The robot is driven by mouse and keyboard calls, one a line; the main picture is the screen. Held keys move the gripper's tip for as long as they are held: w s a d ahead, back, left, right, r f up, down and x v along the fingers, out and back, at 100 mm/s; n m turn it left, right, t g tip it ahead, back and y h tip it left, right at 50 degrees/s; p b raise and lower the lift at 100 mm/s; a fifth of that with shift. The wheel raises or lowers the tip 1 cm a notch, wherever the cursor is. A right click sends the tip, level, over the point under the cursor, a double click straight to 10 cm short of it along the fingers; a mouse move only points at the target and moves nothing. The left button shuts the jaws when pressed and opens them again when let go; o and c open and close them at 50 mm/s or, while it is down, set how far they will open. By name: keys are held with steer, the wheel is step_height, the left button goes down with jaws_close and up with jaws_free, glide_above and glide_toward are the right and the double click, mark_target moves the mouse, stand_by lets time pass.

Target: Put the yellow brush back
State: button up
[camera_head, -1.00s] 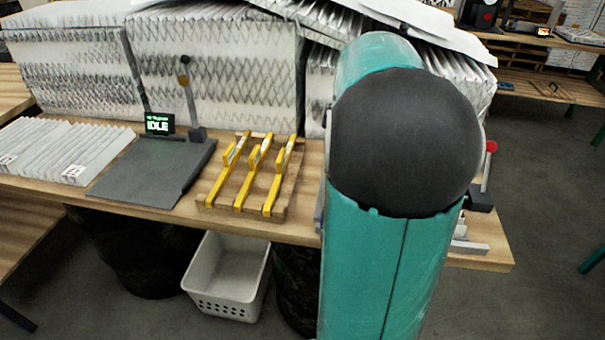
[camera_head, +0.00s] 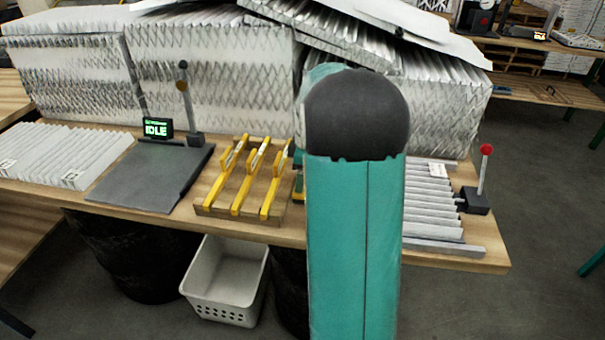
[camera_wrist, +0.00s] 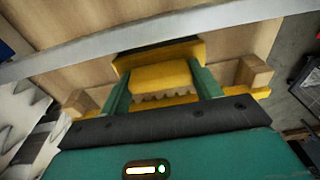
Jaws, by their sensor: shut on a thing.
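In the wrist view my gripper (camera_wrist: 162,84) has its two green fingers closed on either side of the yellow brush (camera_wrist: 160,74). A dark strip shows along the brush's far side. In the head view my arm hides most of the gripper and brush; only a bit of green and yellow shows beside the arm, just right of the wooden rack (camera_head: 201,209). The rack carries several long yellow pieces (camera_head: 237,187) with raised parts. In the wrist view wood and more yellow show behind the brush; I cannot tell whether the brush touches them.
A dark plate (camera_head: 150,178) with an IDLE display (camera_head: 157,128) lies left of the rack. Boxed filters (camera_head: 215,80) wall off the back. Pale slats (camera_head: 430,205) and a red-knobbed lever (camera_head: 486,150) are at right. A white basket (camera_head: 228,280) stands below the table edge.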

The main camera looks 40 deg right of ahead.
steer(key=shift+f, duration=0.15)
steer(key=o, duration=1)
step_height(320, 180, up, 12)
steer(key=s+a+r+m, duration=0.1)
steer(key=s+a+r, duration=0.15)
steer(key=a, duration=0.55)
steer(key=s+a+m+t, duration=0.1)
steer(key=s+a+m, duration=0.1)
steer(key=s+a, duration=0.2)
steer(key=s+a+f+m+t, duration=0.1)
steer(key=s+a, duration=0.4)
steer(key=a, duration=0.6)
steer(key=s+a+m+t, duration=0.2)
steer(key=s+a, duration=0.3)
steer(key=a, duration=0.3)
steer(key=shift+s+f+m+h, duration=0.1)
steer(key=shift+f+m+h, duration=0.3)
steer(key=shift+m, duration=0.4)
